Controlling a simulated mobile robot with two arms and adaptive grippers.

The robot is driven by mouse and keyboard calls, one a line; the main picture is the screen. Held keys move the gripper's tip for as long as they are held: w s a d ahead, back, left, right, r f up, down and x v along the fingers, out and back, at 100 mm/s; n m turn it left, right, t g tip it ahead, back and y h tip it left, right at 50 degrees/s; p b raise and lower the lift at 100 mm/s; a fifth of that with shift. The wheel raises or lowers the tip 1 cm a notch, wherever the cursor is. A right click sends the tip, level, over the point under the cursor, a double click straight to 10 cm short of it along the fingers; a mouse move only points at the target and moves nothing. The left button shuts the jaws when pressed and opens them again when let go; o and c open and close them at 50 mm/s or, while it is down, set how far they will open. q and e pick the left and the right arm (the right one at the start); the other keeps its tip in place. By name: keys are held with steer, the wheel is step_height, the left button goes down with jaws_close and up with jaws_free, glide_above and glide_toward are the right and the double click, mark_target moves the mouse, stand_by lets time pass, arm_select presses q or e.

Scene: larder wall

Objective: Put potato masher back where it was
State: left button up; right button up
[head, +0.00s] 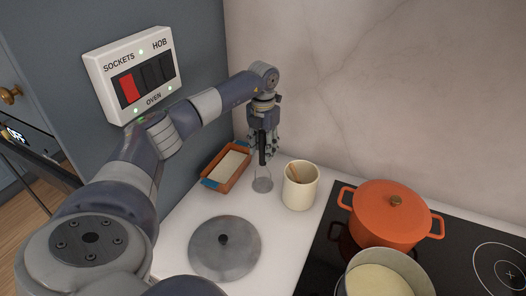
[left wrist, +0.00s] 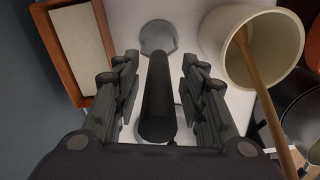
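The potato masher has a black handle (head: 262,156) and a grey wire-and-plate head (head: 262,185). It is upright, head down, and seems to stand on the white counter between an orange dish and a cream crock. My left gripper (head: 262,143) is above it, pointing down, with the handle between its fingers. In the left wrist view the handle (left wrist: 157,98) runs between the two fingers (left wrist: 158,88), with a visible gap on each side, so the gripper is open around it. My right gripper is not in view.
The cream crock (head: 300,192) holding a wooden utensil stands close right of the masher. The orange rectangular dish (head: 240,173) is close left. A grey lid (head: 224,249) lies in front. An orange pot (head: 391,215) and an open pan (head: 385,262) are on the black hob.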

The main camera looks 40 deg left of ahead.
mark_target(263, 132)
arm_select(q)
step_height(263, 132, up, 9)
steer(key=b, duration=0.2)
steer(key=shift+r+b, duration=0.15)
steer(key=shift+b, duration=0.25)
steer(key=shift+s+d+r, duration=0.1)
steer(key=shift+r, duration=0.5)
